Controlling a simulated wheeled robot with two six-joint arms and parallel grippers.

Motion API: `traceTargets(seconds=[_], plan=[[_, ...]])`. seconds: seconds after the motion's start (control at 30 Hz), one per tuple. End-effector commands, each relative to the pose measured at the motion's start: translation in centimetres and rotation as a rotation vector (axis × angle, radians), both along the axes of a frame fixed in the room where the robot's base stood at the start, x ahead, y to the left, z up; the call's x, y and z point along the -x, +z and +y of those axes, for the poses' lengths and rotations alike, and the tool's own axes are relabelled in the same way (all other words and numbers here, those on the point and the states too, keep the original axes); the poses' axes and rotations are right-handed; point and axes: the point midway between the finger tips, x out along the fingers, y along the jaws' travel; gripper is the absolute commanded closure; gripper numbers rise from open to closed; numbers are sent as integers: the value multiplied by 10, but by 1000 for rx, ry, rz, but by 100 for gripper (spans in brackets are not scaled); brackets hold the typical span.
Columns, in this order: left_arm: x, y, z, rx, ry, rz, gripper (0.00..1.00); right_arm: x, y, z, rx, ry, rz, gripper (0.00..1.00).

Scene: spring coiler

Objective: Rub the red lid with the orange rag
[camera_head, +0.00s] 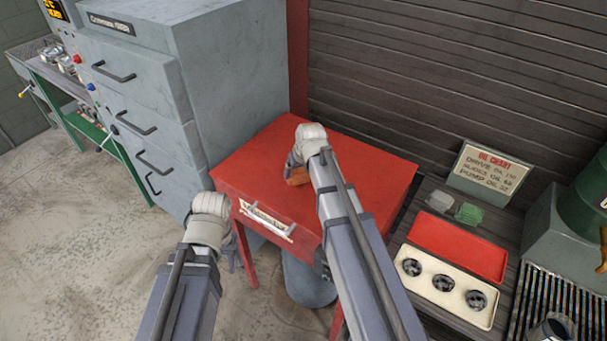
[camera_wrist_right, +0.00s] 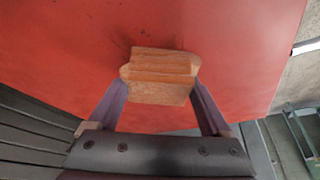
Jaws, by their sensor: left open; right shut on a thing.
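The red lid (camera_head: 262,155) is the flat top of a red cabinet in the middle of the head view; it also fills much of the right wrist view (camera_wrist_right: 60,50). Small dark marks show on it beside the rag. My right gripper (camera_head: 294,173) is over the lid, shut on the orange rag (camera_head: 298,177). In the right wrist view the rag (camera_wrist_right: 160,75) looks like a folded, block-shaped bundle between the two fingers, at or close to the lid; contact is hard to tell. My left gripper (camera_head: 232,260) is open and empty, low beside the cabinet's front left.
A grey drawer cabinet (camera_head: 225,80) stands behind and left of the red lid. The floor at left is clear.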

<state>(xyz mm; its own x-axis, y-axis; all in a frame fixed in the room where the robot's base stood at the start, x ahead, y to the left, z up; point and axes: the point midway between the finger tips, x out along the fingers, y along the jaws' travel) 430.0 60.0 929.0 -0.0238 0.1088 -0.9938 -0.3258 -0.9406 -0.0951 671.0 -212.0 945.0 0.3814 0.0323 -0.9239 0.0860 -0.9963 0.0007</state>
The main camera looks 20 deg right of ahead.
Motion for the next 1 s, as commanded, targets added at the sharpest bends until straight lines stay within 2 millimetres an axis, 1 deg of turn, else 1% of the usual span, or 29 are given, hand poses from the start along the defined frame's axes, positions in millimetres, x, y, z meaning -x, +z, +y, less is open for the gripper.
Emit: traceTargets(seconds=[0.03,0.1,0.27,0.37,0.6,0.83,1.0], plan=[[0,-1,0,0,0,0,56,-5,-1,4,-1,1,0,62],[0,-1,0,0,0,0,56,-9,-1,7,-1,1,0,62],[0,-1,0,0,0,0,56,-9,-1,8,-1,0,0,62],[0,-1,0,0,0,0,56,-11,-1,7,-2,1,0,62],[0,1,0,0,0,0,56,-19,1,-4,-1,-1,0,62],[0,1,0,0,0,0,56,-16,1,-6,-1,0,0,62],[0,0,0,0,0,0,56,-7,0,-12,-1,-1,0,62]])
